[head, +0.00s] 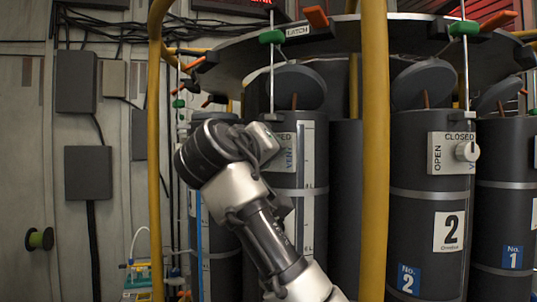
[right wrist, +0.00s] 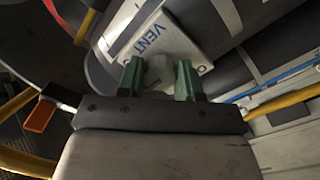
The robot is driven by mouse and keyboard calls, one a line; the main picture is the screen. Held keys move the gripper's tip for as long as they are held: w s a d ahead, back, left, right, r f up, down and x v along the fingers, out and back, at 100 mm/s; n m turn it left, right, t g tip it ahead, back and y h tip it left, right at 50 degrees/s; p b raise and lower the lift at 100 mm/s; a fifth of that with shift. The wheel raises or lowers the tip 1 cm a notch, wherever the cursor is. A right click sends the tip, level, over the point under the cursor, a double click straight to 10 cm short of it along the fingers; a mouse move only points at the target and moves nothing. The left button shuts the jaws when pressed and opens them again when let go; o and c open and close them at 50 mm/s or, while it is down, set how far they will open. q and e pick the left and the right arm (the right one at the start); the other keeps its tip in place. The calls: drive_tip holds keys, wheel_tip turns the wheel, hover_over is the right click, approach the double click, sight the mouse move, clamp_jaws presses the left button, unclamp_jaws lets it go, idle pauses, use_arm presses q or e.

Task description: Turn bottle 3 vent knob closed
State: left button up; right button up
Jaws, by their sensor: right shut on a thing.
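The vent plate (right wrist: 168,48), a pale panel lettered VENT, is on the dark bottle in front of my right gripper (right wrist: 159,70). The pale vent knob (right wrist: 158,76) sits between the two green fingers, which are shut on it. In the head view the same plate (head: 286,158) shows CLOSED and VENT, partly covered by my right arm. The dark bottle (head: 312,215) stands behind my arm, and no number shows on it. The knob and fingertips are hidden in the head view. My left gripper is in neither view.
A yellow upright rail (head: 374,150) stands just right of my arm, and another (head: 155,150) to its left. Bottle 2 (head: 412,215), with its own vent knob (head: 467,151), and bottle 1 (head: 500,225) stand right. An orange-handled latch (right wrist: 40,115) is close left of the gripper.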

drive_tip(key=shift+f, duration=0.2)
drive_tip(key=o, duration=0.9)
drive_tip(key=shift+r, duration=0.1)
drive_tip(key=b+v, duration=0.2)
drive_tip(key=v, duration=0.9)
drive_tip(key=shift+w, duration=0.1)
